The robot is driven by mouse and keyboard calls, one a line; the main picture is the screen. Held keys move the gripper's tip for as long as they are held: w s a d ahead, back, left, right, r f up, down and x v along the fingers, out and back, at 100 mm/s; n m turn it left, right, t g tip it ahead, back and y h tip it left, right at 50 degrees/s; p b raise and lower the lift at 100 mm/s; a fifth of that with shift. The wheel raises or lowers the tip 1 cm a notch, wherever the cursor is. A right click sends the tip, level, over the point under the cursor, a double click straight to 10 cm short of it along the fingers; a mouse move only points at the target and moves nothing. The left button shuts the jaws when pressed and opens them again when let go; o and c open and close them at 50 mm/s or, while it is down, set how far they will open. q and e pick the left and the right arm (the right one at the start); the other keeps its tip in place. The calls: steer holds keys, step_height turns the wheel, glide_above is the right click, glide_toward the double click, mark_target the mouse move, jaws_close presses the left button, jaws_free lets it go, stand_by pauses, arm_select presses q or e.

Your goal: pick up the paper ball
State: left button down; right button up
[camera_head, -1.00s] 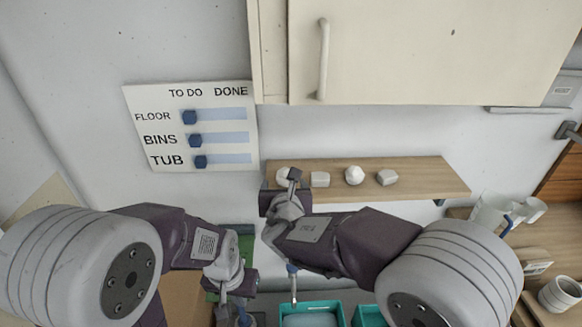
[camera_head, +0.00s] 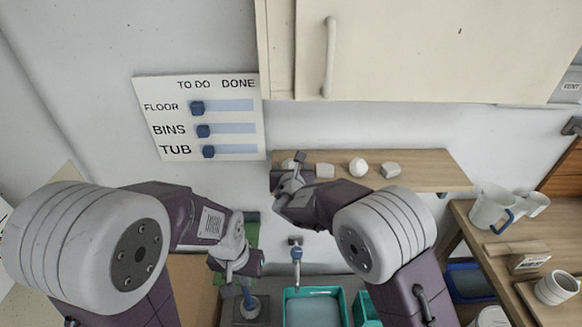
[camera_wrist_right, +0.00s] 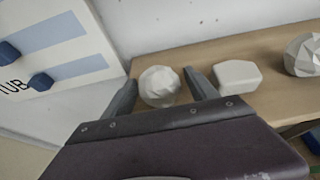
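A white, crumpled-looking ball (camera_wrist_right: 160,86) sits at the left end of the wooden shelf (camera_wrist_right: 215,54) in the right wrist view. My right gripper (camera_wrist_right: 161,92) is open, with one finger on each side of the ball and a gap to each. In the head view my right gripper (camera_head: 287,174) is at the shelf's left end and mostly hides this ball. A second white faceted ball (camera_head: 358,167) stands farther right on the shelf. My left gripper (camera_head: 246,285) hangs low, left of the sink, away from the shelf; its fingers are unclear.
Pale blocks (camera_head: 325,171) and (camera_head: 391,170) flank the second ball; the nearer block (camera_wrist_right: 237,74) is just right of the right finger. A cabinet (camera_head: 420,50) hangs above. A slider board (camera_head: 205,118) is left of the shelf. Teal tubs (camera_head: 338,292) are below.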

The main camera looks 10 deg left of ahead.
mark_target(291, 161)
steer(key=c, duration=1)
steer(key=shift+c, duration=0.2)
step_height(291, 161, up, 5)
steer(key=shift+f, duration=0.2)
steer(key=d, duration=0.1)
steer(key=d+r+b, duration=0.1)
steer(key=d, duration=0.1)
steer(key=shift+s+d+r, duration=0.25)
steer(key=shift+s, duration=0.15)
steer(key=s+d+r+b, duration=0.1)
steer(key=s+d+r, duration=0.1)
steer(key=d+r, duration=0.3)
steer(key=d, duration=0.2)
steer(key=shift+d, duration=0.4)
